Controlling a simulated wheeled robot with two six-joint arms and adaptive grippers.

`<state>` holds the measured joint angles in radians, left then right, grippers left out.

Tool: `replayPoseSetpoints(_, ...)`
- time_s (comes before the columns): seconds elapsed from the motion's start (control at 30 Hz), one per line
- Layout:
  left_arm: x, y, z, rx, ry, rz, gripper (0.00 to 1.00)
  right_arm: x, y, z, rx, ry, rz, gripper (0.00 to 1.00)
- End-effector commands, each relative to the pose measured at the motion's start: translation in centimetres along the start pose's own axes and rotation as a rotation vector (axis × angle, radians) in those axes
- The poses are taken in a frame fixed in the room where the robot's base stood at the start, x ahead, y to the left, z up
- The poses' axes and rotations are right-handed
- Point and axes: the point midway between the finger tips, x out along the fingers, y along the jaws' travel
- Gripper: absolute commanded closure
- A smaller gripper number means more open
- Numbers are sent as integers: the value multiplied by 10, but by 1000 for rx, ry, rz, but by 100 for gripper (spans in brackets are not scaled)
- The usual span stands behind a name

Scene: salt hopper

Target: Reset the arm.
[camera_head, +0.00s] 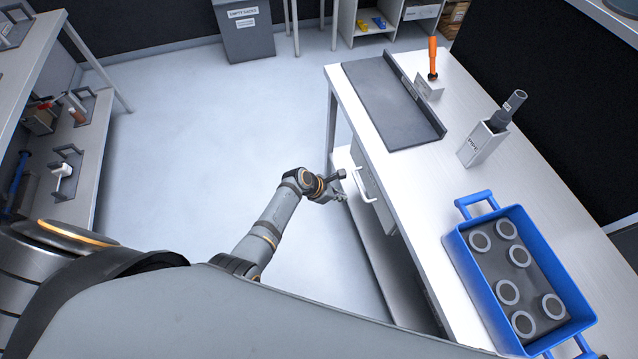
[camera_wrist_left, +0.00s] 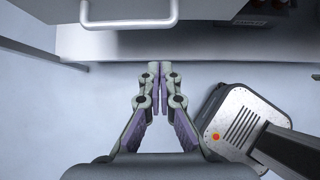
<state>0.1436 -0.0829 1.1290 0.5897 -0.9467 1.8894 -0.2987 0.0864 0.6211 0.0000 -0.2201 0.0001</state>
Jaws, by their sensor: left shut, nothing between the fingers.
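My left arm reaches forward over open floor in the head view, and my left gripper (camera_head: 341,190) is just left of the workbench (camera_head: 465,165). The gripper is close to the bench's drawer handle (camera_head: 361,185), but I see no grip on it. In the left wrist view, the same gripper (camera_wrist_left: 160,70) has its fingertips together with nothing between them. The white drawer handle (camera_wrist_left: 130,23) is beyond the fingertips there, apart from them. My right gripper is in neither view.
On the bench are a dark mat (camera_head: 390,105), an orange-handled tool (camera_head: 432,58), a grey holder (camera_head: 481,145) with a dark tube, and a blue crate (camera_head: 462,247) holding several ringed grey pieces. A shelf unit (camera_head: 85,150) stands left. The floor between is clear.

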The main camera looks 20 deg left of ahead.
Motion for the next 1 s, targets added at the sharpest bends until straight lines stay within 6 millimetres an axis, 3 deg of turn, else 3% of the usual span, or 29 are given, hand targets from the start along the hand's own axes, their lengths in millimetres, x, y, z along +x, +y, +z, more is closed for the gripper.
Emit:
replayPoseSetpoints(0.17, -39, 0, 0, 1, 0, 1, 100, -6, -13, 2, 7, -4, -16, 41)
replayPoseSetpoints(0.3, -57, 0, -1, 0, 0, 0, 100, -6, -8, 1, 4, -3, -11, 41)
replayPoseSetpoints(0.8, -64, -1, -1, 2, 1, -1, 100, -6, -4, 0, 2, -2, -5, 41)
replayPoseSetpoints(0.9, -54, -4, -23, 55, 34, 6, 100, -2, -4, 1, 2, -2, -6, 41)
replayPoseSetpoints(0.97, -41, -10, -54, 144, 83, 13, 100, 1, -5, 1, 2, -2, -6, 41)
replayPoseSetpoints(1.0, -31, -15, -82, 229, 127, 17, 100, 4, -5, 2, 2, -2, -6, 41)
